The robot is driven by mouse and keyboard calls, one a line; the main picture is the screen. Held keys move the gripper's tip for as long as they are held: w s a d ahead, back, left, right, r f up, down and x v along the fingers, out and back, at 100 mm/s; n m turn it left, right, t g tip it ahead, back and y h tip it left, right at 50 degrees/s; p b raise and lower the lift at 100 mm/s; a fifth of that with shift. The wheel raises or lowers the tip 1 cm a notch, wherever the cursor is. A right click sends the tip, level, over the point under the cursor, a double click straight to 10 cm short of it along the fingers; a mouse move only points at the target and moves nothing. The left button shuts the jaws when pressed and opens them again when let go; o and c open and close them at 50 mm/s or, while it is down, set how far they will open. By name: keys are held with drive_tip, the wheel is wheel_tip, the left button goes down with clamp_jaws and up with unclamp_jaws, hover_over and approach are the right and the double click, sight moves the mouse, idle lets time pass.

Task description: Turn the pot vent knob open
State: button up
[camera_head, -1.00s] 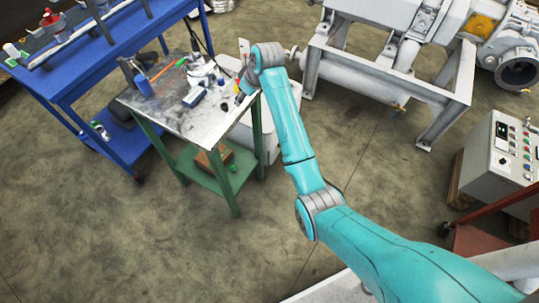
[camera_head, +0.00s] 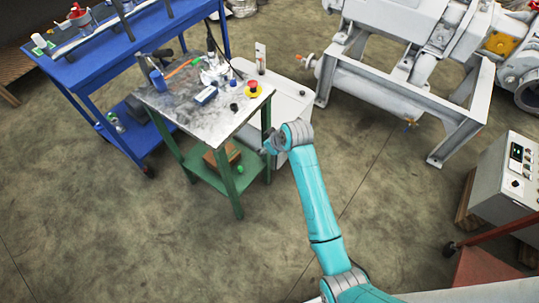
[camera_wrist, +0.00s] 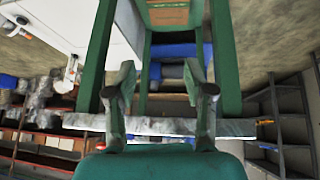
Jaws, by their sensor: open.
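My gripper (camera_head: 270,145) is beside the front right corner of the green-legged table, low near its edge. In the wrist view my gripper (camera_wrist: 160,85) shows two dark fingers spread apart with nothing between them. I cannot clearly pick out the pot vent knob. A white box-like tank (camera_head: 292,108) stands right behind the table, partly hidden by the table and my arm; its pale side shows in the wrist view (camera_wrist: 95,20).
A blue bench (camera_head: 100,60) stands behind left. The grey machine (camera_head: 400,80) and a control cabinet (camera_head: 510,170) are on the right. The front floor is clear.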

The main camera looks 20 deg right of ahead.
drive_tip(key=shift+s+a+f, duration=0.1)
drive_tip(key=shift+s+f, duration=0.3)
drive_tip(key=shift+s, duration=0.35)
drive_tip(key=shift+s+a+f, duration=0.1)
drive_tip(key=shift+s+f, duration=0.3)
drive_tip(key=shift+s, duration=0.3)
